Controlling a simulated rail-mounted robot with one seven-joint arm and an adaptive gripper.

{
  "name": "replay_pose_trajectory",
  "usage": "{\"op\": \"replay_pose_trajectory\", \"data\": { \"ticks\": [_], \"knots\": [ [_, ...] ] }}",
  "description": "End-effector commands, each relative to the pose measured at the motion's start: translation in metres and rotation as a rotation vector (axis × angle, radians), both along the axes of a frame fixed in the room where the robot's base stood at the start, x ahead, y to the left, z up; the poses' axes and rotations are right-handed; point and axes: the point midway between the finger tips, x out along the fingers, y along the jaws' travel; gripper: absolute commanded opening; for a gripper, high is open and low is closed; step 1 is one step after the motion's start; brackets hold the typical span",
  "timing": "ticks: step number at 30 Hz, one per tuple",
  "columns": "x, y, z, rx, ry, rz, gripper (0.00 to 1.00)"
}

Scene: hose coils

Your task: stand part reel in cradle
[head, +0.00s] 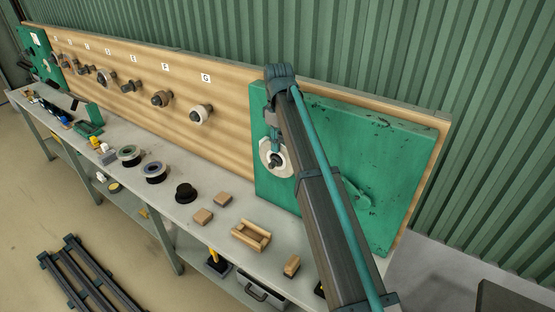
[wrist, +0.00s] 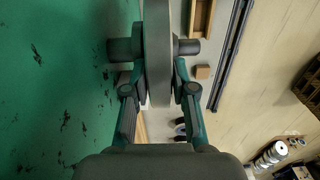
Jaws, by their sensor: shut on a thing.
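A pale reel (head: 266,157) with a dark hub is in front of the green board at the right in the head view. In the wrist view the reel (wrist: 158,55) is edge-on and upright, with a dark hub stub on each side. My gripper (wrist: 159,92) is shut on its rim, one finger on each side. In the head view my gripper (head: 272,138) is partly hidden by my arm. Whether the hub touches the board cannot be told. The wooden cradle (head: 250,235) lies empty on the bench, below and left of the reel; its edge shows in the wrist view (wrist: 203,18).
The green board (head: 385,165) stands close beside the reel. Small wooden blocks (head: 203,216) and a black spool (head: 186,192) lie on the bench (head: 170,215). More reels hang on lettered pegs along the wooden wall panel (head: 225,130). A dark pallet (head: 90,280) is on the floor.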

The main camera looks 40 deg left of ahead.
Motion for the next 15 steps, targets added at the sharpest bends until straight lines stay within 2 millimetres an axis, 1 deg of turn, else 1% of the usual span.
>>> {"op": "replay_pose_trajectory", "data": {
  "ticks": [1,15],
  "knots": [
    [-0.003,0.001,0.002,0.004,0.000,0.003,0.00],
    [-0.019,0.000,0.001,0.003,0.002,0.004,0.00]
  ]
}}
